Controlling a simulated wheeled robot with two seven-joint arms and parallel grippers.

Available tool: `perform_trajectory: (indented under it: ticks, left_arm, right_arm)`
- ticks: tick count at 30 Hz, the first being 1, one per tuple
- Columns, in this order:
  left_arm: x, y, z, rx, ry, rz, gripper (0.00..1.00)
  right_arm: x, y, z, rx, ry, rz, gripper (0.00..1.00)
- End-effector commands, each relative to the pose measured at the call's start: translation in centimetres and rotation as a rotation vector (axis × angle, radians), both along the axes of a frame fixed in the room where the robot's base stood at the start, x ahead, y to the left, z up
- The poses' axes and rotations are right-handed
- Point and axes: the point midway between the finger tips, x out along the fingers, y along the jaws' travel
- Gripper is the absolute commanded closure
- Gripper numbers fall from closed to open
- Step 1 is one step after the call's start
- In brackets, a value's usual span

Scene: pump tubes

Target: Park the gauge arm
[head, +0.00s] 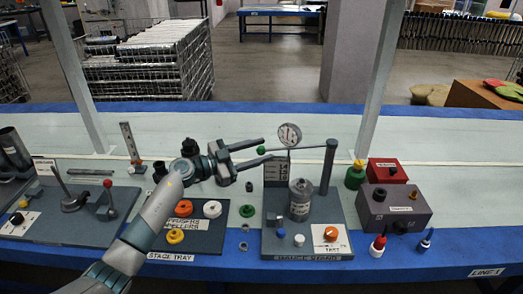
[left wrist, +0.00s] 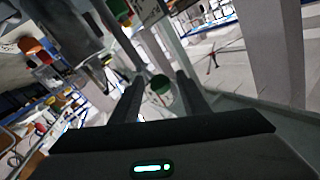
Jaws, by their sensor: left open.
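The gauge arm (head: 312,148) is a thin bar running left from an upright grey post (head: 327,170) in the head view. A grey canister (head: 300,200) stands on the station plate (head: 275,245) below the gauge. My right gripper is out of view.
A stage tray (head: 205,242) with orange, yellow and white rings lies left of the station. A grey box (head: 405,212), a red box (head: 388,171) and a green bottle (head: 355,176) stand right of the post. The white table (head: 430,165) is clear at the far right.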

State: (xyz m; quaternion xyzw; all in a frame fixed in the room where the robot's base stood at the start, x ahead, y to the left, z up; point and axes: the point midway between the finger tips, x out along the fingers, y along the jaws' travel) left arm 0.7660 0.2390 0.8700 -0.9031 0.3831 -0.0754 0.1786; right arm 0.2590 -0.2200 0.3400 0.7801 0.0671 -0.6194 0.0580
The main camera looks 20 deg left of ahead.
Motion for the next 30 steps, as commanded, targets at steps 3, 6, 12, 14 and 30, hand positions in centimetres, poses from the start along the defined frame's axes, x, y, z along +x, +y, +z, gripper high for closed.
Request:
perform_trajectory:
  ticks: [3,6,12,14,30]
  left_arm:
    - [0.53,-0.54,0.09,-0.001,-0.001,0.000,0.59]
    - [0.69,-0.71,0.04,0.000,0.000,0.000,0.59]
    - [0.70,-0.71,0.03,0.000,0.000,0.000,0.59]
    - [0.69,-0.71,0.03,0.000,0.000,0.000,0.59]
    - [0.89,-0.42,0.05,-0.002,-0.001,-0.005,1.00]
  right_arm:
    - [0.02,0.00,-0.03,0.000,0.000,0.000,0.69]
    - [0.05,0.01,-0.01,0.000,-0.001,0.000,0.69]
    - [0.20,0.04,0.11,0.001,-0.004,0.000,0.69]
    - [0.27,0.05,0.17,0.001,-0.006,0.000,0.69]
    - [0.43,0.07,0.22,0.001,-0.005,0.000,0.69]
